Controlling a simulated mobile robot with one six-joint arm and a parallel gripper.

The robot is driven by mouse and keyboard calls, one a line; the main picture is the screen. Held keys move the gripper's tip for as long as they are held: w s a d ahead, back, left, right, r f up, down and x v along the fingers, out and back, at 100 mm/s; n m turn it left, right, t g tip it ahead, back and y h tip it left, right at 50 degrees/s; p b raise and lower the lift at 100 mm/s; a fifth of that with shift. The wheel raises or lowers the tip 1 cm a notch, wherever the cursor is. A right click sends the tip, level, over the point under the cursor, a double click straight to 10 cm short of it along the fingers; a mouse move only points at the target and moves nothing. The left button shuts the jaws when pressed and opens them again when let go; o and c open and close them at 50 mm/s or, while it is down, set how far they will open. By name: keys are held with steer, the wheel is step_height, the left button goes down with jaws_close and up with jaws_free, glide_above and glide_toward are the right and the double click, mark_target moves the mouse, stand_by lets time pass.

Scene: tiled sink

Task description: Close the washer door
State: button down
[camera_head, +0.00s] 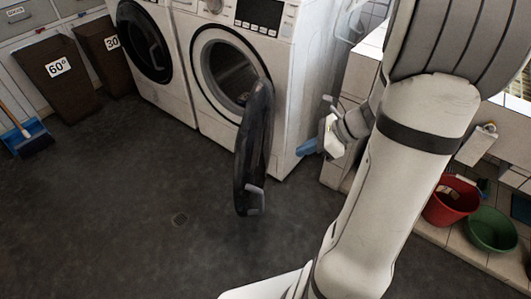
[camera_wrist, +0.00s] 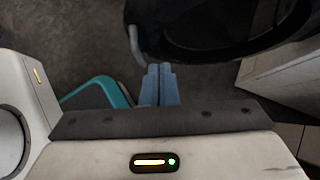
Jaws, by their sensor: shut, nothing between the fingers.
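The washer (camera_head: 275,60) is white with a round opening, and its dark round door (camera_head: 255,145) stands wide open, swung out toward the viewer over the floor. A light handle (camera_head: 255,198) sits on the door's outer edge. My gripper (camera_head: 303,149) is to the right of the open door, with its blue fingers shut and empty. In the wrist view the fingers (camera_wrist: 160,78) are together just below the dark door (camera_wrist: 215,25), close to the handle (camera_wrist: 136,46). I cannot tell whether they touch the door.
A second white machine (camera_head: 150,50) with a shut door stands to the left. Brown bins (camera_head: 60,72) and a blue dustpan (camera_head: 27,135) are farther left. A red bucket (camera_head: 450,202) and a green bowl (camera_head: 492,230) are at the right. The dark floor in front is clear.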

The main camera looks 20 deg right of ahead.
steer(key=b, duration=0.3)
glide_toward(255, 164)
step_height(255, 164, down, 4)
steer(key=shift+w+a+r+b, duration=0.1)
steer(key=shift+w+a+b, duration=0.25)
steer(key=shift+a, duration=0.6)
steer(key=shift+w+a+r+b, duration=0.1)
steer(key=shift+w+a, duration=0.35)
steer(key=shift+a, duration=0.45)
